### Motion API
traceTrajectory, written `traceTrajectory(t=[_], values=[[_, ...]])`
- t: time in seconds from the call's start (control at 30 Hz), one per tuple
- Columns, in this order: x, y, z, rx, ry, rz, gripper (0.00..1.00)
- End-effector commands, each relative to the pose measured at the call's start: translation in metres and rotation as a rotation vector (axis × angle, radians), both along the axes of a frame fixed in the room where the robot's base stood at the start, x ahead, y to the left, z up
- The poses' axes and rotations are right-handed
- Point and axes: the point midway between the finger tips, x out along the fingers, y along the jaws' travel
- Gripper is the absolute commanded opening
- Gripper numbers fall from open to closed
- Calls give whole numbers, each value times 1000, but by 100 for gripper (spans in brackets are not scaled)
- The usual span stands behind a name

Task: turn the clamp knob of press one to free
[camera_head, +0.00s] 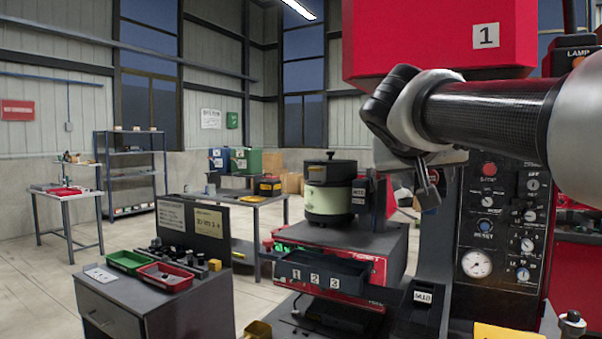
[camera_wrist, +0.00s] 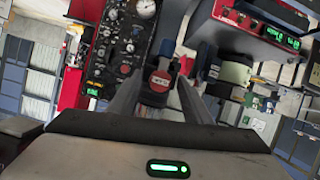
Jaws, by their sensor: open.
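Press one (camera_head: 440,38) is the red machine marked with a 1 at the right of the head view. Its dark control panel (camera_head: 503,225) carries a red stop button (camera_head: 489,169), several small knobs and a white gauge (camera_head: 477,264). The panel also shows, turned, in the wrist view (camera_wrist: 112,45). I cannot tell which knob is the clamp knob. My gripper (camera_head: 428,192) hangs left of the panel, below the red head, with its fingers apart. In the wrist view, a dark part with a red label (camera_wrist: 160,80) shows between the fingers (camera_wrist: 166,72); contact is unclear.
A red feeder unit (camera_head: 392,262) with a green-and-black bowl (camera_head: 330,200) and numbered dark bins (camera_head: 318,277) stands left of the press. A grey cabinet (camera_head: 120,303) with green and red trays is at the lower left. Open floor lies behind.

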Motion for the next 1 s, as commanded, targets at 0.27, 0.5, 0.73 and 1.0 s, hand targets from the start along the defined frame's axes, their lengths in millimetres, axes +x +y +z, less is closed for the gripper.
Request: traceTrajectory(t=[0.27,0.5,0.73,1.0], values=[[0,0,0,0,0,0,13],[0,0,0,-7,5,0,4],[1,0,-1,-71,47,-1,4],[2,2,-2,-241,163,-1,4]])
